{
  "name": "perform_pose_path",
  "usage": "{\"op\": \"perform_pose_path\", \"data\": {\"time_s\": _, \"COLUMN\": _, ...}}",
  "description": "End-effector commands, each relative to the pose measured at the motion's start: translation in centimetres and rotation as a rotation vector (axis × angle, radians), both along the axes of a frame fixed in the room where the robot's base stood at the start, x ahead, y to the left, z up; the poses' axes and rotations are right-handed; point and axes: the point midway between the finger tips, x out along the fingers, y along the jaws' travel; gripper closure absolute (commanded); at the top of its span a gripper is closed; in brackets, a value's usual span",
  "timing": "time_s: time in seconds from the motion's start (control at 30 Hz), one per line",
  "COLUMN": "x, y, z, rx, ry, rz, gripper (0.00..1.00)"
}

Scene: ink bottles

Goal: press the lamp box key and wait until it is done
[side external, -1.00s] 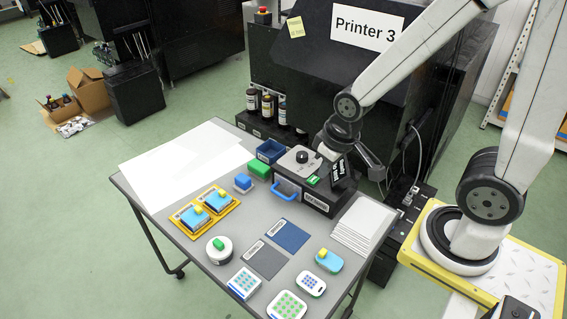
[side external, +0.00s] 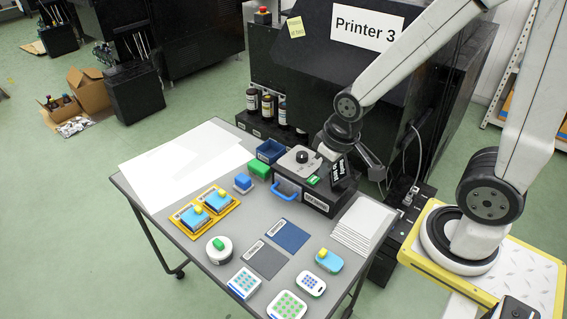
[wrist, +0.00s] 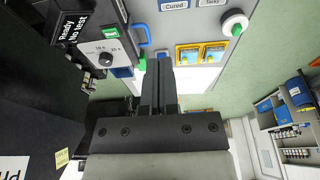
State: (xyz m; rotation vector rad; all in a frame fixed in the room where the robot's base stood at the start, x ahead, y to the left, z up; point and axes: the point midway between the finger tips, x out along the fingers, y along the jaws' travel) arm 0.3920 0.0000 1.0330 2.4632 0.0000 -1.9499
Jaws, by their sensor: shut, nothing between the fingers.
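The lamp box (side external: 318,199) is a black box at the back right of the grey table, with a blue handle (side external: 287,190) on its front. Its green key (side external: 312,180) sits on top beside the dial (side external: 302,157); the wrist view shows the key (wrist: 111,32) marked "Start". The box display (wrist: 72,24) reads "Ready" and "No test". In the wrist view my gripper (wrist: 160,62) is shut and empty, apart from the key and to its right in the picture. In the side view my wrist hangs behind the box; the fingertips cannot be made out there.
A blue bin (side external: 270,150) and a green block (side external: 259,168) stand left of the box. Several bottles (side external: 267,106) stand behind, by the black printer (side external: 400,75). White sheets (side external: 361,226) lie right of the box. Yellow trays (side external: 190,219) and pads occupy the front.

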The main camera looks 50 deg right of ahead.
Motion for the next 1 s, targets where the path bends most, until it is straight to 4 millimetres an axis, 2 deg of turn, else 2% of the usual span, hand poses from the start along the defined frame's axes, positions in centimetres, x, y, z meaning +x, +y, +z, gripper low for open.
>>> {"op": "perform_pose_path", "data": {"time_s": 0.57, "x": 0.3, "y": -0.4, "z": -0.1, "rx": -0.01, "ry": -0.011, "rz": 0.011, "gripper": 1.0}}
{"op": "perform_pose_path", "data": {"time_s": 0.77, "x": 1.7, "y": -2.1, "z": -0.6, "rx": -0.061, "ry": -0.06, "rz": 0.074, "gripper": 1.0}}
{"op": "perform_pose_path", "data": {"time_s": 1.0, "x": 4.7, "y": -5.7, "z": -1.8, "rx": -0.168, "ry": -0.171, "rz": 0.241, "gripper": 1.0}}
